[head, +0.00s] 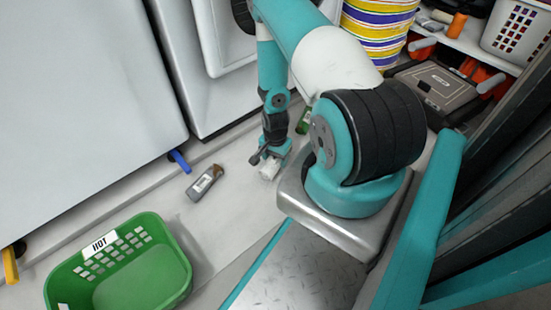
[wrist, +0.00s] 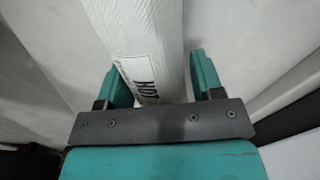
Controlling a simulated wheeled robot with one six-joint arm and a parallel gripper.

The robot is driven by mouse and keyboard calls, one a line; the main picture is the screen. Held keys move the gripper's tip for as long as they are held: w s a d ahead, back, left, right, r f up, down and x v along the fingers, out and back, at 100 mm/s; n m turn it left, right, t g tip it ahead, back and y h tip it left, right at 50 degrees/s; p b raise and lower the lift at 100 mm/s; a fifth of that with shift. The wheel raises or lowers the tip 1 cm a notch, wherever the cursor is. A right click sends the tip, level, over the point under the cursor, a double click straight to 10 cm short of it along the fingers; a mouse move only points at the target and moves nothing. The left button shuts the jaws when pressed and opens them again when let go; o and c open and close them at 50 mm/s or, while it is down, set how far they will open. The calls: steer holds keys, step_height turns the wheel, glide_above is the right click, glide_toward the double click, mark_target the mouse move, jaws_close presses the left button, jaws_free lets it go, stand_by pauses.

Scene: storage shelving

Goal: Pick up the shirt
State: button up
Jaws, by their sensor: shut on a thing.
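My gripper (head: 268,157) hangs low over the pale floor near the middle of the head view. It is shut on a white thing, taken as the shirt (head: 269,171), which is small and partly hidden by the fingers there. In the wrist view, the shirt (wrist: 140,35) is a long white piece with a fine woven texture and a black-and-white label. It runs between the two teal fingers of my gripper (wrist: 162,80) and up out of the picture. I cannot tell whether it touches the floor.
A green basket (head: 62,287) marked HOT stands at the lower left. A grey bottle (head: 204,183) lies on the floor left of my gripper. White cabinets (head: 85,85) stand behind. A green item (head: 305,121) is beside my arm. A dark case (head: 440,88) sits at right.

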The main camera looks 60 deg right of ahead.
step_height(320, 180, up, 17)
steer(key=p, duration=0.9)
steer(key=shift+r, duration=0.2)
